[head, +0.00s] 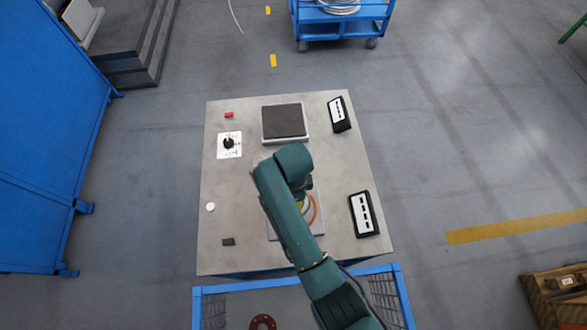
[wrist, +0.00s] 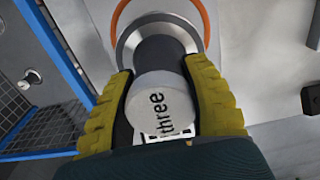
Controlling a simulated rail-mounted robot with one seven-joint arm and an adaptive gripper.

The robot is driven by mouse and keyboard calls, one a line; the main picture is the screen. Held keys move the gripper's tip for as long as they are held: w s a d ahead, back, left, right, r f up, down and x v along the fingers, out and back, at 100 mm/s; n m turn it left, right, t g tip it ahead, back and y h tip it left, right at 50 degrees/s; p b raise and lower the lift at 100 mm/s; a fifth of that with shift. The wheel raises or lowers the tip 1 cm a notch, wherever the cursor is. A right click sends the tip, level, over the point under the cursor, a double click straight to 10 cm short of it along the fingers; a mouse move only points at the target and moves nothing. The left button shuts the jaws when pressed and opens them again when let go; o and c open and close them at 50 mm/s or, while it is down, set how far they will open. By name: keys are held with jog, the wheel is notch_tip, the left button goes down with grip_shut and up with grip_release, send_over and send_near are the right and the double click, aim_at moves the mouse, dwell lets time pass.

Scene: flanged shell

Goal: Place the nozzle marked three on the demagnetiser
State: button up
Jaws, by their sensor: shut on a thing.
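The nozzle marked three (wrist: 162,104) shows a white round end with the black word "three" and a dark body in the wrist view. My gripper (wrist: 160,74), with yellow ribbed fingers, is shut on it from both sides. The far end of the nozzle lines up with a silver round fitting (wrist: 126,47) inside an orange ring; whether it is seated there I cannot tell. In the head view my arm hides the nozzle. A dark square pad in a pale frame (head: 284,121), apparently the demagnetiser, lies at the table's far side, beyond my gripper (head: 302,190).
The metal table (head: 235,190) also holds a dial plate (head: 229,145), a red block (head: 229,114), a white disc (head: 210,207), a small dark block (head: 228,241) and two black labelled units (head: 339,114) (head: 363,214). The orange ring (head: 312,208) is beside my gripper.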

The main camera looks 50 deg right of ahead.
jog(key=shift+w+d+f+b, duration=0.1)
jog(key=shift+f+b, duration=0.05)
jog(key=shift+f, duration=1.35)
jog(key=shift+w+f+b, duration=0.1)
jog(key=shift+f+b, duration=0.05)
jog(key=shift+f, duration=1.3)
jog(key=shift+f, duration=0.1)
jog(key=shift+s+f, duration=0.1)
jog(key=o, duration=1.2)
jog(key=shift+f, duration=0.1)
